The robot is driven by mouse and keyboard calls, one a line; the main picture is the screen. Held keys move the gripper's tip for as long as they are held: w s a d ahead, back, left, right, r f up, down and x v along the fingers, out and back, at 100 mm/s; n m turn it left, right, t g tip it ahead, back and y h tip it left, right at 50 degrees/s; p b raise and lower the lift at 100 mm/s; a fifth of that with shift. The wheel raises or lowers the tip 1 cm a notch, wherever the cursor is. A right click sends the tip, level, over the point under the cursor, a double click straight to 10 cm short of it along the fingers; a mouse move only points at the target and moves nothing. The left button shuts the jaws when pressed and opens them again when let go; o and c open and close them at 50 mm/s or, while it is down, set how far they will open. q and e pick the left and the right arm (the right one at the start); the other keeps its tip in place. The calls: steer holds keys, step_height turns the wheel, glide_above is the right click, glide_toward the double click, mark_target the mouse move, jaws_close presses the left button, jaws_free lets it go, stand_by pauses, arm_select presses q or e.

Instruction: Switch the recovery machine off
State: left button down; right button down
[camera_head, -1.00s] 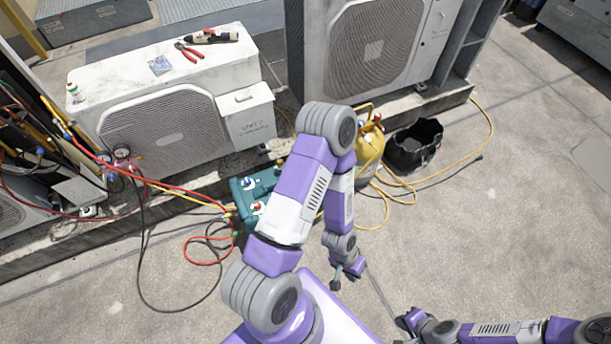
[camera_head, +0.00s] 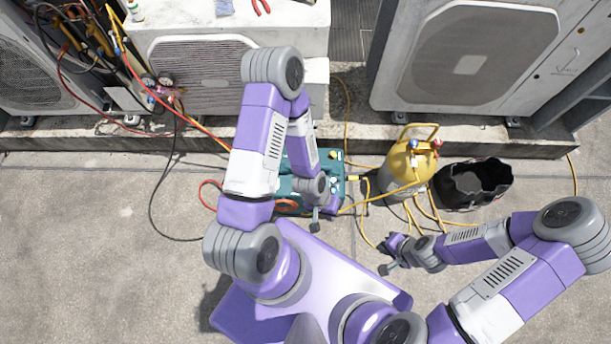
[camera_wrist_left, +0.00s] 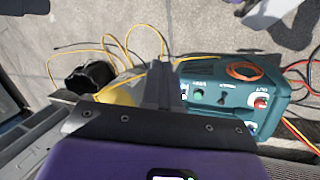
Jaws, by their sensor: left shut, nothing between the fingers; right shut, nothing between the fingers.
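The teal recovery machine (camera_head: 335,172) sits on the ground, partly hidden behind my left arm. In the left wrist view its panel (camera_wrist_left: 225,110) shows a small dark switch (camera_wrist_left: 222,98), a green light or button (camera_wrist_left: 197,95) and a red knob (camera_wrist_left: 262,102). The switch position is too small to tell. My left gripper (camera_head: 316,226) is shut and empty, at the machine's near side in the head view. Whether it touches the machine is unclear. My right gripper (camera_head: 384,270) is shut and empty, over the paving.
A yellow cylinder (camera_head: 408,168) and a black bucket (camera_head: 473,185) stand right of the machine. Yellow hoses (camera_head: 362,215) loop between machine and cylinder. Condensers (camera_head: 470,60) line the back. Paving at lower left is clear.

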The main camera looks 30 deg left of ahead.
arm_select(q)
steer(key=shift+s, duration=0.1)
steer(key=w+a+f+n+t+y, duration=0.1)
steer(key=w+f+t+y, duration=0.1)
steer(key=w+f, duration=0.45)
steer(key=w+a+f+t+y, duration=0.1)
steer(key=w+f+y, duration=0.2)
steer(key=w+f, duration=0.3)
steer(key=w+a+f+n+g+y+b, duration=0.1)
steer(key=a+f+n+y, duration=0.1)
steer(key=a+f+y, duration=0.2)
step_height(320, 180, down, 4)
steer(key=y, duration=0.2)
steer(key=shift+w+y, duration=0.2)
steer(key=shift+y, duration=0.2)
steer(key=b+x, duration=0.3)
steer(key=x, duration=0.7)
steer(key=shift+s+a+f+b, duration=0.1)
steer(key=shift+a+f+b, duration=0.05)
steer(key=shift+f+b, duration=0.2)
steer(key=shift+s+a+r+p, duration=0.2)
steer(key=shift+a+r, duration=0.1)
steer(key=shift+a, duration=0.25)
steer(key=shift+s+a+r+p, duration=0.2)
steer(key=shift+s+a+r, duration=0.1)
steer(key=shift+a, duration=0.25)
steer(key=shift+s+a+r, duration=0.1)
steer(key=shift+s+a, duration=0.05)
steer(key=shift+a, duration=0.35)
